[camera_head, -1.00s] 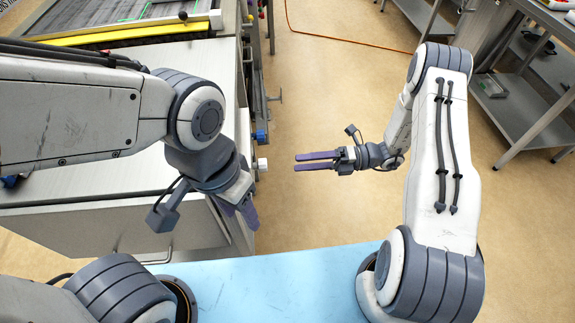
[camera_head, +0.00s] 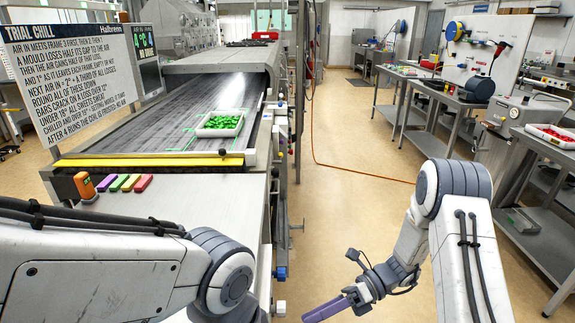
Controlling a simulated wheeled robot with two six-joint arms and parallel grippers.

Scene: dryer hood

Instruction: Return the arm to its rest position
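My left arm (camera_head: 95,270) comes in from the lower left, over the front of the conveyor's bench. Its gripper is out of the picture below. My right arm (camera_head: 458,215) stands at the lower right, over the floor. My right gripper (camera_head: 325,309) has purple fingers and hangs at the bottom edge, pointing down and left. Its fingers overlap and are partly cut off, so their gap is hard to tell. Nothing shows in it.
A conveyor (camera_head: 180,115) runs back on the left, with a white tray (camera_head: 201,130) of green pieces on it. A sign (camera_head: 70,80) and coloured blocks (camera_head: 120,182) stand at its near end. Metal tables (camera_head: 440,92) line the right.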

